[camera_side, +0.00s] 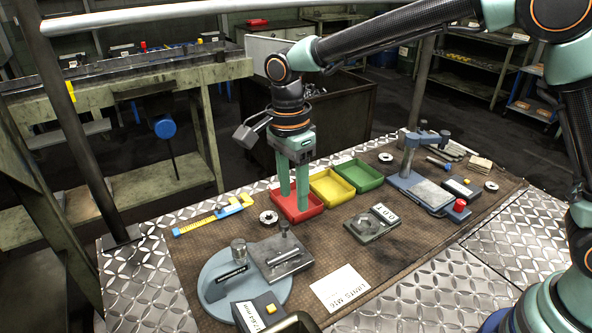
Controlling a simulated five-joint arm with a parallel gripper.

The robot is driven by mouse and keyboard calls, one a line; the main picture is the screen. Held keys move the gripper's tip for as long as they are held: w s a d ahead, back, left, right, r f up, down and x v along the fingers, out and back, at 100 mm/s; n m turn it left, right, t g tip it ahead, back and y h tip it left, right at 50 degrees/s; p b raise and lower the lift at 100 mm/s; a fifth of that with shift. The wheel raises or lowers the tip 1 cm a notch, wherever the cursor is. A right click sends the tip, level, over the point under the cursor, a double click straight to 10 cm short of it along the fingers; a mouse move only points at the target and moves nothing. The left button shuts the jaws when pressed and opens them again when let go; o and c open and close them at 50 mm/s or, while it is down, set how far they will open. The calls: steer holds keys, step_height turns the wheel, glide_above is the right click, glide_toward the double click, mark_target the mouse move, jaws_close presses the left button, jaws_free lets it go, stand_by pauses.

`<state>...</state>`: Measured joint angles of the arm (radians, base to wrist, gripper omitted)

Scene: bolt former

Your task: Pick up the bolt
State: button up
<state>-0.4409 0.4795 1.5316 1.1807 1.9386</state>
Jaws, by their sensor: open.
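My gripper (293,198) points straight down with its two green fingers apart. Its fingertips are at the red tray (311,213), and I cannot tell whether they are inside it or above it. No bolt can be picked out with certainty. A bolt-like upright metal piece (284,230) stands on a grey metal block (280,259), in front of my gripper. To its left, a metal cylinder (238,247) stands on a round blue-grey plate (218,292). The floor of the red tray is partly hidden by my fingers.
A yellow tray (333,201) and a green tray (374,176) stand right of the red one. A yellow caliper (208,221) lies left. A small gauge block (371,229), a blue-grey stand (425,205) and a paper card (340,287) share the brown mat (445,235).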

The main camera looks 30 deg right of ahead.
mark_target(292, 249)
steer(key=shift+m, duration=0.4)
steer(key=f, duration=0.8)
steer(key=s+a+f, duration=0.1)
steer(key=f, duration=0.4)
steer(key=shift+w, duration=0.1)
steer(key=shift+c, duration=0.3)
jaws_close()
